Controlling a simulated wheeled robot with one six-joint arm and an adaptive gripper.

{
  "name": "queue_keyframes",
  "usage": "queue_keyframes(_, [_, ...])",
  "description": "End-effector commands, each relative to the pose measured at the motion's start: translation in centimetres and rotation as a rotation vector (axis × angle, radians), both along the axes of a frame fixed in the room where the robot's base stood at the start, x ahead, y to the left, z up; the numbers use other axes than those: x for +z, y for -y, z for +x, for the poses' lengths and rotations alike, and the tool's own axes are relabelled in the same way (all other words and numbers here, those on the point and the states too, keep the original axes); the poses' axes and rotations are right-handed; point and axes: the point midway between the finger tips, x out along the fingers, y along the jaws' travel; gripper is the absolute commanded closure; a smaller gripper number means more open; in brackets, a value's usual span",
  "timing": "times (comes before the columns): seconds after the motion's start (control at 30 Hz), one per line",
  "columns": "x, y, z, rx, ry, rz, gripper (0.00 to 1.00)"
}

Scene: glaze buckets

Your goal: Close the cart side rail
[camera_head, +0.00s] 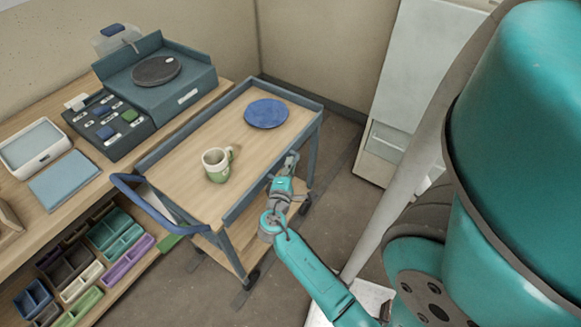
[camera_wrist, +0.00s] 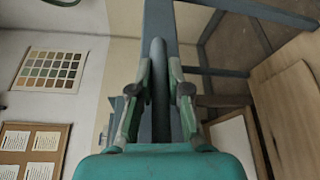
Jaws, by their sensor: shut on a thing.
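The cart (camera_head: 185,175) is a blue-grey frame with a wooden top. Its side rail (camera_head: 245,194) runs along the long side nearest me and looks roughly upright at the top's edge. My gripper (camera_head: 291,162) is at that rail, right of the cart's middle. In the wrist view, a blue-grey bar (camera_wrist: 160,75) of the rail lies between the two fingers, and my gripper is shut on it. The fingers hide part of the rail in the head view. I cannot see any latch clearly.
On the cart top stand a green-and-cream mug (camera_head: 216,165) and a blue plate (camera_head: 266,113). A blue handle (camera_head: 150,203) sticks out at the cart's left end. A workbench (camera_head: 60,215) with bins stands at the left. A pale cabinet (camera_head: 385,150) stands at the right.

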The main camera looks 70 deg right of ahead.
Motion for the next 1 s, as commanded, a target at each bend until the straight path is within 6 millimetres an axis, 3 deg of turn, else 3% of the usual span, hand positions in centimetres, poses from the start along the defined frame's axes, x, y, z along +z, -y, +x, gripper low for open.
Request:
queue_keyframes(0.47, [0.08, 0.03, 0.09, 0.0, -0.014, 0.002, 1.0])
queue_keyframes(0.5, [0.08, 0.03, 0.1, 0.0, -0.014, 0.002, 0.79])
queue_keyframes(0.6, [0.07, 0.03, 0.09, 0.0, -0.014, 0.002, 0.59])
queue_keyframes(1.0, [0.05, -0.59, 0.02, 0.002, -0.015, 0.003, 0.59])
